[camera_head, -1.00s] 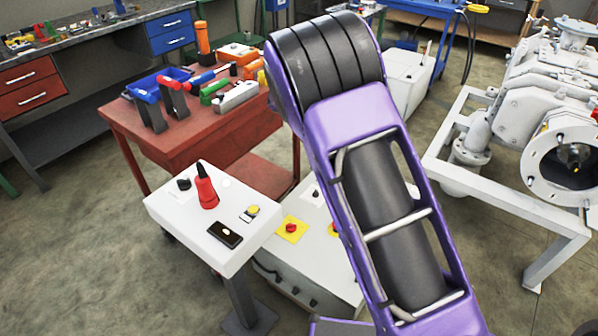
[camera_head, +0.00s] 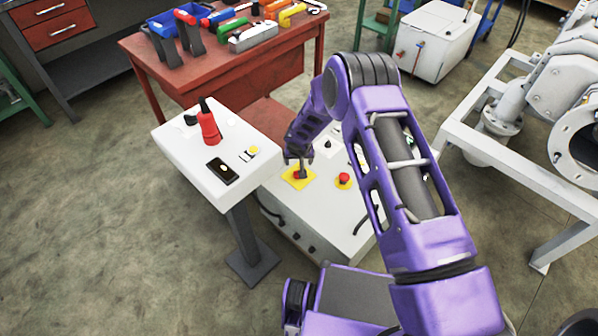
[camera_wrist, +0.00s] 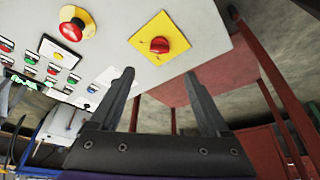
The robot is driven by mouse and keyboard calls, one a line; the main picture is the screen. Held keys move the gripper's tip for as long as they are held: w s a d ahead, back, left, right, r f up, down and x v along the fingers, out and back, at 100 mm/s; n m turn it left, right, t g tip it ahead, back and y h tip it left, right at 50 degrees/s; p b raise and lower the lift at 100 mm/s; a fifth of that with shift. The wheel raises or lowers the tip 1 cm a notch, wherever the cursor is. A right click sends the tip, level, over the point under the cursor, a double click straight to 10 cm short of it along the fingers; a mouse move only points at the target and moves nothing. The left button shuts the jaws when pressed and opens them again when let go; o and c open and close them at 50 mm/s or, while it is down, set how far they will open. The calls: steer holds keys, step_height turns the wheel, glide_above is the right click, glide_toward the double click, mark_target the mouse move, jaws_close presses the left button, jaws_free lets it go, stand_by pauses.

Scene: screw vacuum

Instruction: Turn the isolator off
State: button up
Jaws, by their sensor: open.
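The isolator is a red rotary knob on a square yellow plate, set in the light top of a control cabinet. In the wrist view the isolator (camera_wrist: 160,45) sits at upper centre. My gripper (camera_wrist: 158,77) is open and empty there, its two dark fingers spread just below the knob in the picture, one to each side. In the head view my gripper (camera_head: 301,163) points down at the isolator (camera_head: 292,181) and partly covers it. I cannot tell whether a finger touches the plate. The knob shows between the fingers, not gripped.
A red mushroom button on yellow (camera_head: 343,180) is beside the isolator, also in the wrist view (camera_wrist: 71,30). Several small buttons (camera_wrist: 55,68) are farther left there. A white pedestal (camera_head: 180,150) with a red device (camera_head: 208,127) stands left, near a red tool table (camera_head: 135,48).

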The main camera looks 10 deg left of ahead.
steer(key=b+x, duration=0.2)
steer(key=x, duration=1)
steer(key=shift+w+f+b, duration=0.2)
steer(key=shift+w+b, duration=0.05)
steer(key=shift+b, duration=0.15)
jaws_close()
